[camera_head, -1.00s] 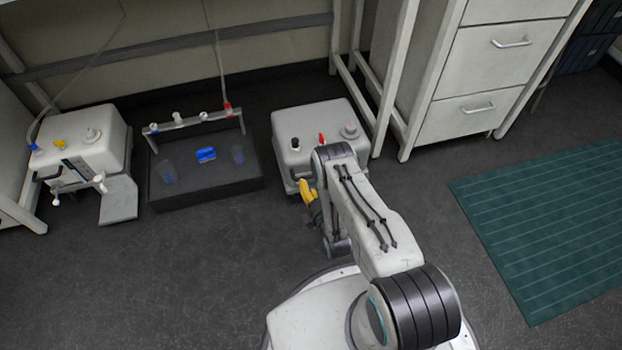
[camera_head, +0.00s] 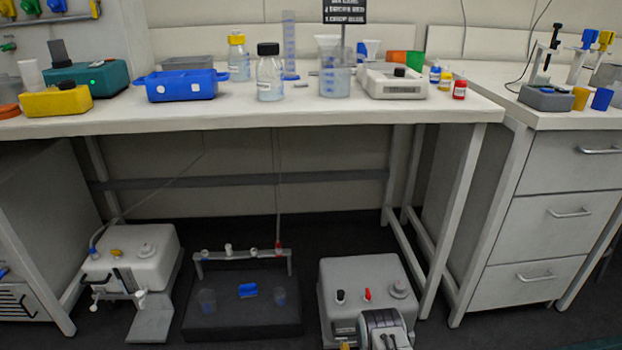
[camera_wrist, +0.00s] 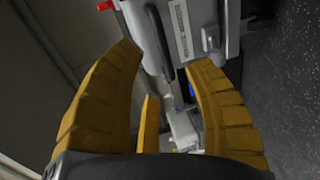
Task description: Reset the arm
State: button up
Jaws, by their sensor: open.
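My gripper (camera_wrist: 162,95) shows in the wrist view with its yellow fingers spread wide apart and nothing between them. Beyond the fingertips in that view is part of a light grey container (camera_wrist: 205,25) with a red knob (camera_wrist: 104,5). In the head view my arm shows only at the bottom edge, in front of the grey container (camera_head: 365,275) on the floor at the right. The gripper itself is mostly out of the head view.
A white workbench (camera_head: 300,120) carries bottles, a blue tray (camera_head: 180,85) and small equipment. Under it stand a dark shaker platform (camera_head: 243,305) and a white container (camera_head: 132,250) with tubing. A drawer cabinet (camera_head: 555,215) stands at the right.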

jog(key=w+r+m+g+p, duration=0.15)
jog(key=w+r+p, duration=0.35)
jog(key=r, duration=0.6)
jog(key=w+r+m+g+p, duration=0.1)
jog(key=w+r+m+p, duration=0.25)
jog(key=r, duration=0.65)
notch_tip(320, 180, up, 24)
jog(key=s+m+g+p, duration=0.2)
jog(key=m+g+p, duration=0.15)
jog(key=p, duration=0.65)
jog(key=s+r+m+g+p, duration=0.25)
jog(key=s+r+p, duration=0.35)
jog(key=r, duration=0.4)
jog(key=s+r+m+g+p, duration=0.1)
jog(key=s+r+m+p, duration=0.25)
jog(key=s+r, duration=0.65)
jog(key=s+r+m+g+p, duration=0.2)
jog(key=s+r+p, duration=0.5)
jog(key=s+r, duration=0.5)
jog(key=s+m, duration=0.1)
jog(key=s, duration=0.5)
jog(key=shift+g+p, duration=0.35)
jog(key=shift+p, duration=0.05)
jog(key=shift+m, duration=0.25)
jog(key=shift+c, duration=0.4)
